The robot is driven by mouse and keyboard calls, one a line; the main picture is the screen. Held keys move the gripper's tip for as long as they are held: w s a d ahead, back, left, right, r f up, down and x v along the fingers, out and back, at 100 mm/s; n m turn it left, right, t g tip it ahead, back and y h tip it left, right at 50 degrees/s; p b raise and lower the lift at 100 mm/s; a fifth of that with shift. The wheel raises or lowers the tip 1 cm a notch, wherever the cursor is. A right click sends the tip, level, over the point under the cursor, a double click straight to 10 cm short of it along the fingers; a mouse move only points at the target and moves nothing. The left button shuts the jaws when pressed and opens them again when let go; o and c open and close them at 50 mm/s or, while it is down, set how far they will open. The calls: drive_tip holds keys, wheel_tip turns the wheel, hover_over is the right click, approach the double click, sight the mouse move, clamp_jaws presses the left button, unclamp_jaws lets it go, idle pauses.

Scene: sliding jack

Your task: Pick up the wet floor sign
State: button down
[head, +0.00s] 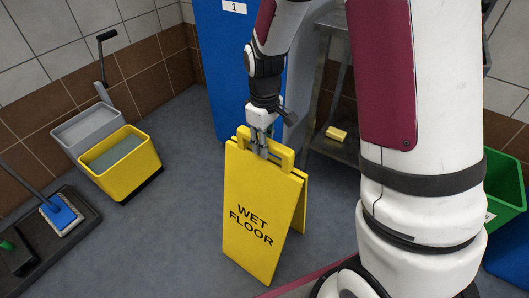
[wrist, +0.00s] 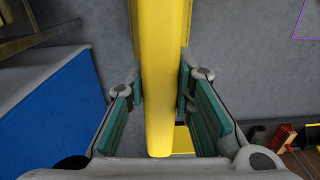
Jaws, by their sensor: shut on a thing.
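The yellow wet floor sign (head: 255,217) stands as an upright A-frame in the middle of the head view, with "WET FLOOR" on its front panel. My gripper (head: 262,150) is at its top, pointing down, shut on the handle bar. In the wrist view the sign's yellow top bar (wrist: 161,80) runs between the two green-padded fingers of my gripper (wrist: 163,102). I cannot tell whether the sign's feet touch the floor.
A yellow and grey mop bucket (head: 125,165) stands at the left, near a dark tray (head: 85,228) with a blue brush. A blue cabinet (head: 215,60) and a metal shelf with a yellow sponge (head: 337,133) are behind. A green bin (head: 505,185) is at the right. Grey floor left of the sign is clear.

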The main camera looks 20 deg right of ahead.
drive_tip(key=shift+r+p, duration=0.55)
drive_tip(key=shift+r, duration=0.85)
drive_tip(key=s+d+p, duration=0.1)
drive_tip(key=s+d, duration=0.1)
drive_tip(key=s, duration=1.1)
drive_tip(key=shift+s+d+r, duration=0.25)
drive_tip(key=shift+r, duration=0.2)
drive_tip(key=shift+s, duration=0.15)
